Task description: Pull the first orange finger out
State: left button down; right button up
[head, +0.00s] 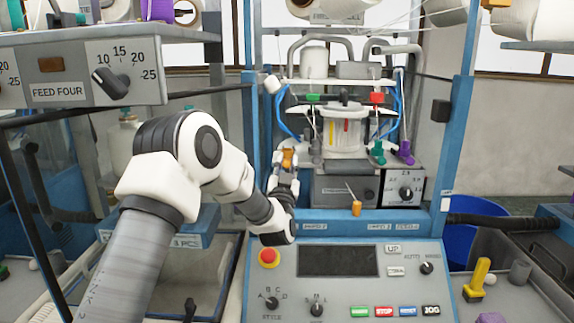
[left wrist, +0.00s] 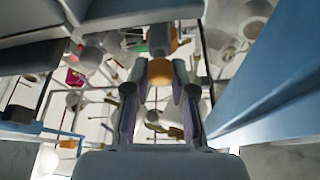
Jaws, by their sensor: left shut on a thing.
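An orange finger (head: 288,158) shows at the tip of my left gripper (head: 287,165), in front of the left side of the knitting machine. My left gripper is shut on it. In the left wrist view the orange finger (left wrist: 160,71) sits between the two fingertips, with a grey section and more orange above it. I cannot tell whether it is still seated in the machine. My right gripper is not in view.
The blue machine frame (head: 255,120) stands close to my left arm. A control panel (head: 345,275) with a red button (head: 269,257) lies below it. The grey FEED FOUR box (head: 110,75) is at the upper left. Green and purple parts (head: 405,150) stand at the machine's right.

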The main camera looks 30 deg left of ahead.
pick_arm(q)
jog(key=c, duration=0.9)
grip_release()
jog(key=shift+f, duration=0.2)
jog(key=shift+c, duration=0.2)
jog(key=v, duration=1.2)
